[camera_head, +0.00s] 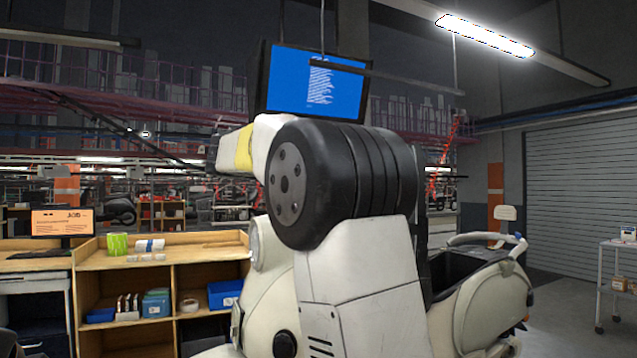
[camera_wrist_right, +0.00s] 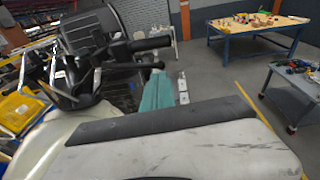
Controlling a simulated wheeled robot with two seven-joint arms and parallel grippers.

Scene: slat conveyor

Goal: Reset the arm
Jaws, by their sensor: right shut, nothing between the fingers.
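In the head view a large white and black arm link of mine stands raised in the middle, close to the camera. It hides much of what lies behind it. Neither gripper shows in the head view. In the right wrist view I cannot make out any gripper fingers. A broad pale surface with a dark strip fills the bottom of that view; I cannot tell whether it is mine.
A cream scooter (camera_head: 490,295) stands close behind my arm. A wooden shelf (camera_head: 165,258) with blue bins is at left; a small white cart (camera_head: 612,245) is at far right. The wrist view shows dark handlebars (camera_wrist_right: 150,43), a blue-framed table (camera_wrist_right: 255,28) and grey floor.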

